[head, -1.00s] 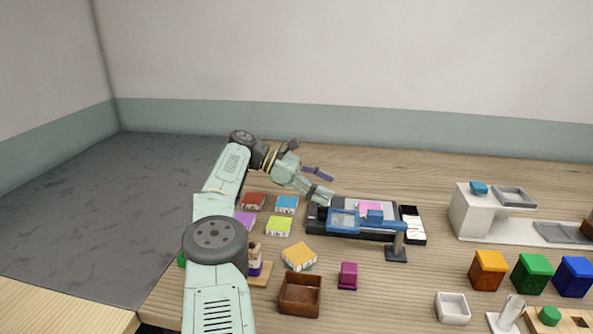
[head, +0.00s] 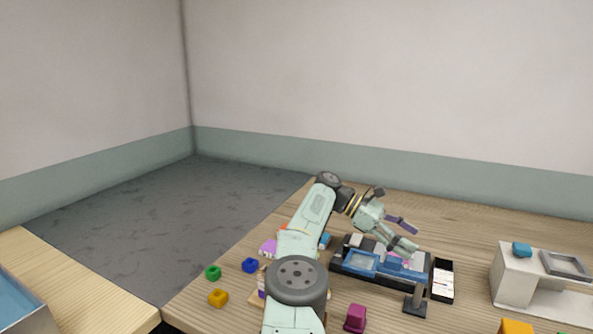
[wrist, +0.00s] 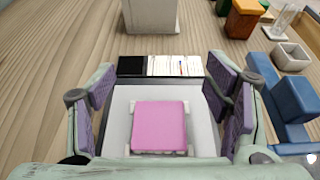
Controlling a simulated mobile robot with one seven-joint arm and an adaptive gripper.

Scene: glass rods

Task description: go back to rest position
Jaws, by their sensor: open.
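My gripper (head: 402,235) is open and empty in the head view, held above the black tray device (head: 338,268) on the wooden table. In the wrist view my gripper's purple-padded fingers (wrist: 165,95) stand wide apart on either side of a pink square block (wrist: 160,126). The pink block rests on a pale plate (wrist: 120,105) and the fingers do not touch it. My arm reaches in from the bottom of the head view, bent at the elbow.
A blue framed stand (head: 375,264) is close beside my gripper. A white machine (head: 513,278) stands at the right. A magenta block (head: 355,319) and small green (head: 213,273), blue (head: 250,265) and yellow (head: 218,298) pieces lie on the table. Air above is clear.

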